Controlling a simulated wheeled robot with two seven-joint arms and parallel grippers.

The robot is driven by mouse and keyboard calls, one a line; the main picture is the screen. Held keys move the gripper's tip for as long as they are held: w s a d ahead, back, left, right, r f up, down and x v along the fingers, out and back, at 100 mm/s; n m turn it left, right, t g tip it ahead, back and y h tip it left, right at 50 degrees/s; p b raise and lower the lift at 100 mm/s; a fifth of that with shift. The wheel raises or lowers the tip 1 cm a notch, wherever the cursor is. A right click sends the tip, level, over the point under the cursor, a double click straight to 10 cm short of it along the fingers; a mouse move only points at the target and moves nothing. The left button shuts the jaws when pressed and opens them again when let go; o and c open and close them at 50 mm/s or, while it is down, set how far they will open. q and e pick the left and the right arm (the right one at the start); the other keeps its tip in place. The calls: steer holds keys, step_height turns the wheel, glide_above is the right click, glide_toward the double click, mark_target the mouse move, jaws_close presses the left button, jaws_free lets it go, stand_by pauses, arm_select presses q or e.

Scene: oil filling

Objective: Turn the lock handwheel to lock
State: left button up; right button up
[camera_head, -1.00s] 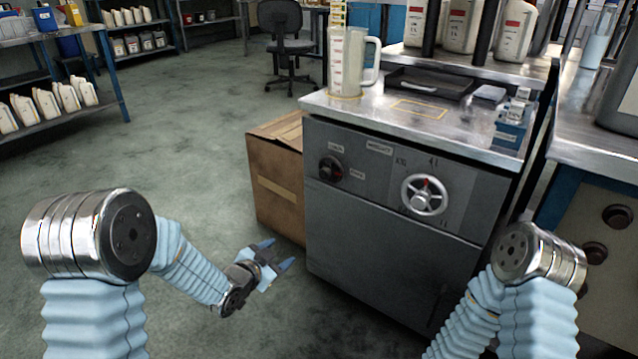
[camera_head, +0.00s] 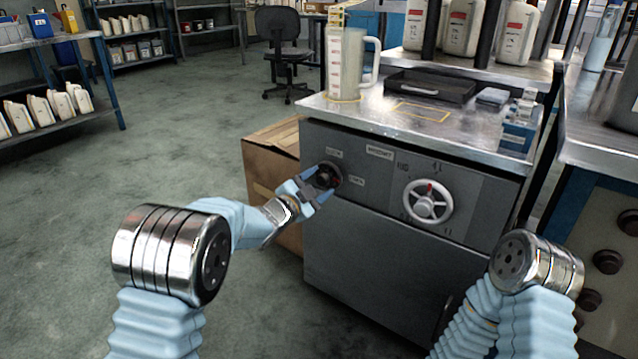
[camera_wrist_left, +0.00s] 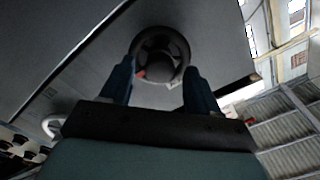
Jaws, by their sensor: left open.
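A small black handwheel (camera_head: 328,175) with small labels beside it sits on the left of the grey cabinet's front. A larger silver handwheel (camera_head: 427,202) with a red mark is to its right. My left gripper (camera_head: 316,186) is open in front of the black handwheel. In the left wrist view the black handwheel (camera_wrist_left: 161,52) lies ahead, between and just beyond the blue fingertips (camera_wrist_left: 160,78). A red mark shows on its lower left. I cannot tell whether the fingers touch it. My right arm shows at the lower right, but its gripper is out of view.
The grey cabinet (camera_head: 360,262) carries a metal top (camera_head: 380,118) with a clear measuring jug (camera_head: 347,65) and a black tray (camera_head: 430,88). A cardboard box (camera_head: 262,165) stands against the cabinet's left side. The floor to the left is open.

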arm_select(q)
steer(key=shift+w+d, duration=0.25)
steer(key=shift+w, duration=0.05)
steer(key=c, duration=1)
steer(key=shift+c, duration=0.2)
